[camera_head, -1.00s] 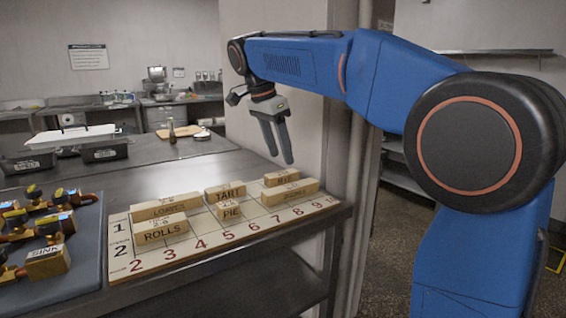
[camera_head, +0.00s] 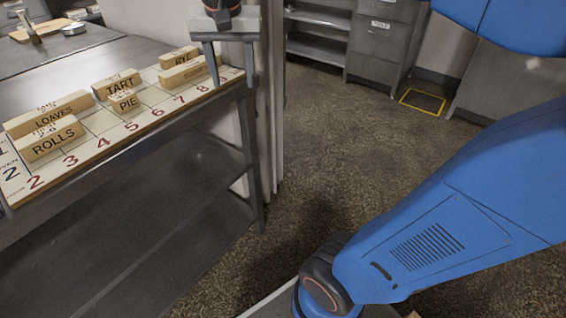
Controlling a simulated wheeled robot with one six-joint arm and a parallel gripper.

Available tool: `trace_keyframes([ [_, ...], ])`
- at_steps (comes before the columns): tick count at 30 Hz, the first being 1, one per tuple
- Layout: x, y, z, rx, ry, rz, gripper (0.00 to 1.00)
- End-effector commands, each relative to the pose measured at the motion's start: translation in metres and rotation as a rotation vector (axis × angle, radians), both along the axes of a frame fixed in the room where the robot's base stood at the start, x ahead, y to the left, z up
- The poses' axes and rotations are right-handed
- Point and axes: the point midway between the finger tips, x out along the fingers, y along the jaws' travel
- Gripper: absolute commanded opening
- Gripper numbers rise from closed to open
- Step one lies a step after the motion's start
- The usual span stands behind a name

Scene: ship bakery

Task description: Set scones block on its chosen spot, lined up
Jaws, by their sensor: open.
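I cannot read the name scones on any block in view. The board (camera_head: 95,155) is a white numbered grid at the table's edge. It carries wooden blocks marked LOAVES (camera_head: 48,115), ROLLS (camera_head: 51,140), TART (camera_head: 117,84), PIE (camera_head: 125,103) and RYE (camera_head: 180,57). A longer block (camera_head: 188,73) lies in front of RYE; its lettering is unreadable and its right end is near a finger. My gripper (camera_head: 231,84) is open with nothing between its fingers, pointing down in front of the board's right end. A small tan patch shows at the bottom edge, too cut off to identify.
The metal table (camera_head: 60,60) has a lower shelf (camera_head: 150,230). Open speckled floor (camera_head: 330,150) lies to the right, with drawers (camera_head: 385,45) and a yellow floor marking (camera_head: 422,101) at the back.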

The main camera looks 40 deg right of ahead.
Motion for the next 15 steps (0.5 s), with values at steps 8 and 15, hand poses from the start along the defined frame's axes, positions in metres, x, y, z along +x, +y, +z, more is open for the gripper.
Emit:
trace_keyframes([
  [8,-0.082,-0.018,-0.074,-0.013,-0.057,0.278,0.50],
  [15,-0.136,-0.024,-0.139,-0.052,-0.115,0.485,0.50],
])
